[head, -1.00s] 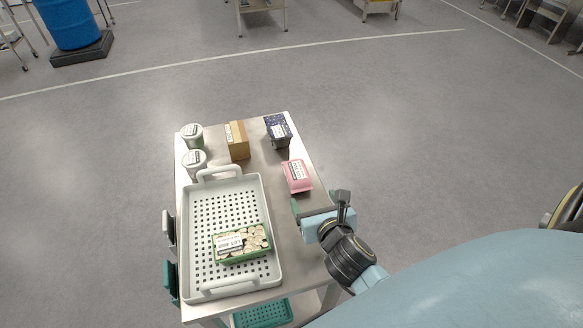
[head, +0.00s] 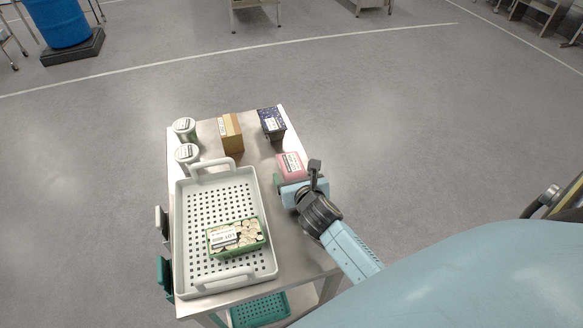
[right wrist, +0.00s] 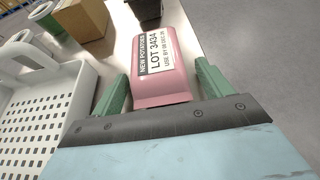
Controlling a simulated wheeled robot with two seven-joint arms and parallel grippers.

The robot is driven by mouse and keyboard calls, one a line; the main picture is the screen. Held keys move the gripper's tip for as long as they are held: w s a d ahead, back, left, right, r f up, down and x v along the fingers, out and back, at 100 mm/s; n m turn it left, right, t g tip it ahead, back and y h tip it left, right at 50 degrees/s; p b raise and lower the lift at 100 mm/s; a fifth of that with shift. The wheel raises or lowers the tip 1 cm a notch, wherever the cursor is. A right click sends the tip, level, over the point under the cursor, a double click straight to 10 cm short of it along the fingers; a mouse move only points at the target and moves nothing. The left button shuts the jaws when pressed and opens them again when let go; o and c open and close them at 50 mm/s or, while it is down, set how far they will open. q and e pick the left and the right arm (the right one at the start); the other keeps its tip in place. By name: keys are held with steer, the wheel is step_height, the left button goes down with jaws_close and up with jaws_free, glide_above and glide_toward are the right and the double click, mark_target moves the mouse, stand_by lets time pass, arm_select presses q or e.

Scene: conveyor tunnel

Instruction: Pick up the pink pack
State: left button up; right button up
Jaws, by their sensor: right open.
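The pink pack (head: 291,163) lies on the cart top near its right edge, partly hidden by my right gripper in the head view. In the right wrist view the pink pack (right wrist: 163,68) has a white label reading "NEW POTATOES LOT 3434". My right gripper (head: 296,179) is open. Its green fingers (right wrist: 160,88) stand on either side of the near end of the pack, with a gap showing on the left side; contact on the right is unclear. My left gripper is not in view.
A light grey perforated tray (head: 187,262) holds a green-edged pack (head: 236,236) left of the gripper. Behind are a brown box (head: 231,133), a dark blue box (head: 271,123) and two white-lidded tubs (head: 185,128). Floor right of the cart is clear.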

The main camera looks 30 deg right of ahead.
mark_target(295, 172)
steer(key=shift+c, duration=0.9)
steer(key=shift+r, duration=0.1)
steer(key=c, duration=1)
steer(key=shift+c, duration=0.2)
step_height(295, 172, up, 10)
steer(key=p, duration=0.3)
steer(key=o, duration=0.5)
steer(key=c, duration=0.7)
